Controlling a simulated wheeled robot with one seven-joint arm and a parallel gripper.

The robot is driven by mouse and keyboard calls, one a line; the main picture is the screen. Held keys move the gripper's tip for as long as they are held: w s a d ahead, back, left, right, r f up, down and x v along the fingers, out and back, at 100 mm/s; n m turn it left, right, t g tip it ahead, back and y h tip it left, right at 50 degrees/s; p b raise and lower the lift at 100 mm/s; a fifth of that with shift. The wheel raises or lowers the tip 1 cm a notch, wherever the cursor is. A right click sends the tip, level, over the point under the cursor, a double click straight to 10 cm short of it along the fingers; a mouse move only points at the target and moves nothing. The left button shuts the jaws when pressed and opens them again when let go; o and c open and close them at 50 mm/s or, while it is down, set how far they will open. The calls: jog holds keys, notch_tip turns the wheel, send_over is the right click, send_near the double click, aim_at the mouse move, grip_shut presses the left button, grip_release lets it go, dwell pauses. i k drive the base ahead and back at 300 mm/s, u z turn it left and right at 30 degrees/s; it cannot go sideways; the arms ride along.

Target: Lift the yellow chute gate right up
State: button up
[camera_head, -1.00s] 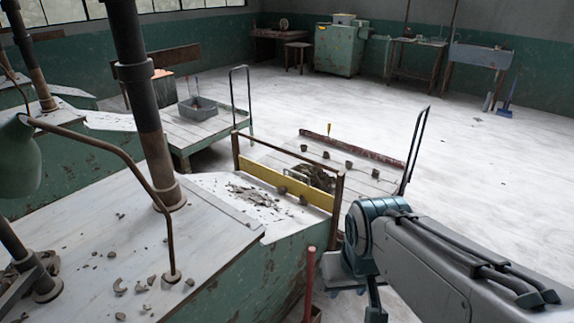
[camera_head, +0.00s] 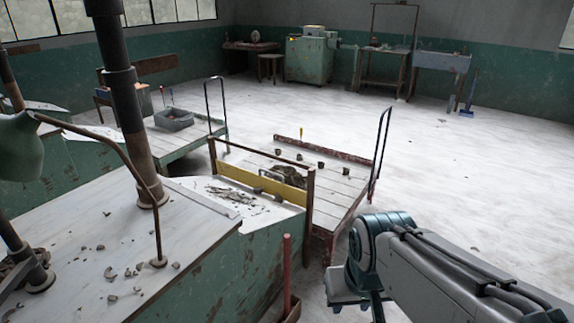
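The yellow chute gate (camera_head: 240,176) is a long flat board set between two rusty posts at the end of the bench's white chute top. It sits low in its frame, with an open gap between it and the thin top bar (camera_head: 262,153). A small grey handle-like shape shows near the gate's middle. Clay trimmings (camera_head: 232,194) lie on the chute top on the near side of the gate. My arm comes in from the lower right, its blue-grey joint right of the gate and apart from it. My gripper cannot be made out.
A low slatted cart (camera_head: 345,186) with dark upright handles and several small clay lumps stands beyond the gate. A red post (camera_head: 287,270) rises in front of the bench. Thick pipes (camera_head: 133,120) stand on the bench at left.

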aim_at(298, 196)
jog(key=z, duration=0.8)
jog(key=i, duration=1.35)
jog(key=z, duration=0.25)
jog(key=i, duration=1.25)
jog(key=u, duration=1.4)
jog(key=i, duration=0.7)
jog(key=u, duration=0.65)
